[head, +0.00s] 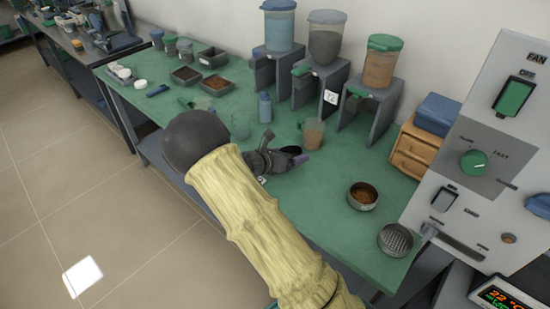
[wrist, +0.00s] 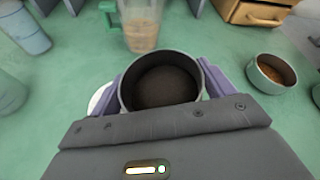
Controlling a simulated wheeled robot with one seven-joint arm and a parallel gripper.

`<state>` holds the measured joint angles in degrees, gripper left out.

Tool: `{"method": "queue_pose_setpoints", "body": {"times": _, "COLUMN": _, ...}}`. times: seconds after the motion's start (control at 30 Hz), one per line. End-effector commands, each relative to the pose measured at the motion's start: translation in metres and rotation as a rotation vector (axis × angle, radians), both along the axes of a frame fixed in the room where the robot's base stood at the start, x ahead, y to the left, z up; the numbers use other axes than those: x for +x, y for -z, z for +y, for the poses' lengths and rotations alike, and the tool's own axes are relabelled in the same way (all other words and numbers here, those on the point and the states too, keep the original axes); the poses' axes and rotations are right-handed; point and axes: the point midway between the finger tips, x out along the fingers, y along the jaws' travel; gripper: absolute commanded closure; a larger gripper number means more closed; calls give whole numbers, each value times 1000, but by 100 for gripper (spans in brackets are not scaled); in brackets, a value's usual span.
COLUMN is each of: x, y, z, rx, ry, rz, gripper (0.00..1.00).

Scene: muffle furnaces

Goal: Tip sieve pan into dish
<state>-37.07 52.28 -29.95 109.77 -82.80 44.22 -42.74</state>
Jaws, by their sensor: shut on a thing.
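My gripper (wrist: 161,88) is shut on a dark round pan (wrist: 164,84), which sits between its two purple fingers above the green bench. The pan looks about level; its inside is dark brown, and I cannot tell how much it holds. In the head view my gripper (head: 290,155) and the pan (head: 290,149) are small and partly hidden by the arm. A white round thing, perhaps a dish (wrist: 98,98), shows in the wrist view to the left of the pan, mostly hidden by the gripper. A round bowl (wrist: 270,76) with brown contents stands to the right; the head view shows it too (head: 362,205).
A ridged metal round pan (head: 396,240) stands near the bench's right end by the control panel (head: 470,150). A measuring cup (head: 313,133) and a blue bottle (head: 265,107) stand beyond my gripper. Hopper stands (head: 300,85) line the wall. Bench between gripper and bowl is clear.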

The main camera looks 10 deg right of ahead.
Motion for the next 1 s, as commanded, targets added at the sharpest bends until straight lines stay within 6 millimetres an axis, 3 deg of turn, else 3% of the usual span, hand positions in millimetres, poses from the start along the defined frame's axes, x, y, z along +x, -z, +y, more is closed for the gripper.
{"method": "queue_pose_setpoints", "body": {"times": 1.0, "x": 0, "y": -4, "z": 0, "rx": -65, "ry": 1, "rz": 89, "gripper": 60}}
